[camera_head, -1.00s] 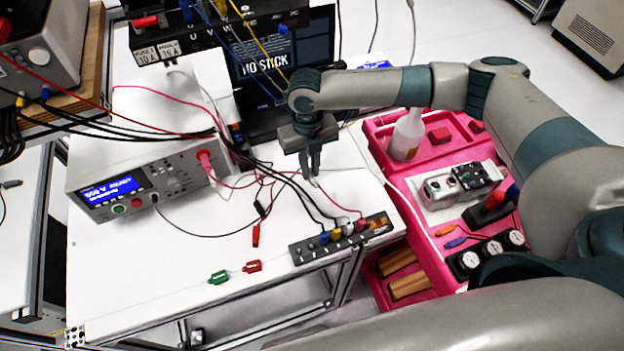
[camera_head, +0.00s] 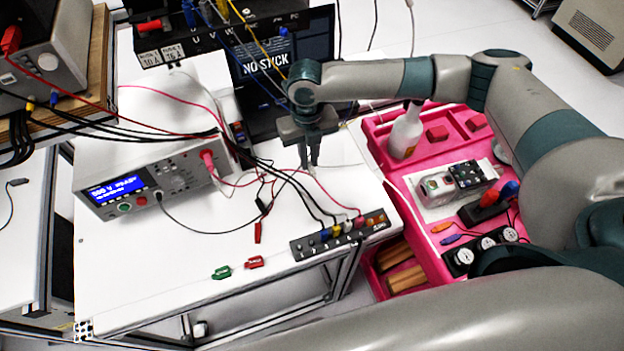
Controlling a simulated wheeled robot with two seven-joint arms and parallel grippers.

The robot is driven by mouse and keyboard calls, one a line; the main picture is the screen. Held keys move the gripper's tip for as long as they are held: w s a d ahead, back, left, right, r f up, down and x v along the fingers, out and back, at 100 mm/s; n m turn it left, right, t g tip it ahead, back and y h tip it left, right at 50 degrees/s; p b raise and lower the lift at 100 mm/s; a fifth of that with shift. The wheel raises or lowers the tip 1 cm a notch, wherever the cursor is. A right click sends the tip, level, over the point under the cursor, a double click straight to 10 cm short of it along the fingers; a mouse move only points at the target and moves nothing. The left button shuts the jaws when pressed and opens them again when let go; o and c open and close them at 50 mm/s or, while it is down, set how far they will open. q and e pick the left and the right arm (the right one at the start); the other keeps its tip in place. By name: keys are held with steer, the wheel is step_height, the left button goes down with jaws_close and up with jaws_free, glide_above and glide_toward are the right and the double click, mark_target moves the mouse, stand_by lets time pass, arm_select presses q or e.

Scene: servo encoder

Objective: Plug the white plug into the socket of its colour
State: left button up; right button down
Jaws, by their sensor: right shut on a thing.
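My right gripper (camera_head: 309,163) hangs fingers-down over the white bench, behind the socket strip and clear of it. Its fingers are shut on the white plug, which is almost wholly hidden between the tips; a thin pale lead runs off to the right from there. The dark socket strip (camera_head: 303,246) lies near the bench's front right edge. Its row has blue, yellow, whitish and red spots, with dark and red leads running to it. The white socket (camera_head: 347,227) seems to be the whitish spot; whether it is empty is too small to tell. My left gripper is out of view.
A green plug (camera_head: 221,272) and a red plug (camera_head: 254,262) lie loose at the front. A bench instrument (camera_head: 150,175) stands left, with leads crossing the bench. A pink tray (camera_head: 420,235) holding a bottle (camera_head: 405,135) is at the right. The front left bench is clear.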

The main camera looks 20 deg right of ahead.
steer(key=w+a+r+t, duration=0.2)
steer(key=w+r+t, duration=0.3)
steer(key=r, duration=0.8)
steer(key=w+a+r+t, duration=0.2)
steer(key=w+r+t, duration=0.4)
steer(key=r, duration=0.6)
steer(key=w+a+r+t+p, duration=0.1)
steer(key=w+r+t, duration=0.5)
steer(key=r, duration=0.7)
steer(key=shift+w+a+r+y, duration=0.1)
steer(key=shift+a+r+y, duration=0.25)
steer(key=shift+a, duration=0.4)
step_height(320, 180, down, 3)
steer(key=shift+r+t+b, duration=0.1)
steer(key=shift+t+b, duration=0.2)
steer(key=shift+b, duration=0.7)
steer(key=shift+f, duration=0.55)
steer(key=shift+f+b, duration=0.15)
steer(key=shift+b, duration=0.2)
steer(key=shift+f+b, duration=0.6)
steer(key=shift+f, duration=0.2)
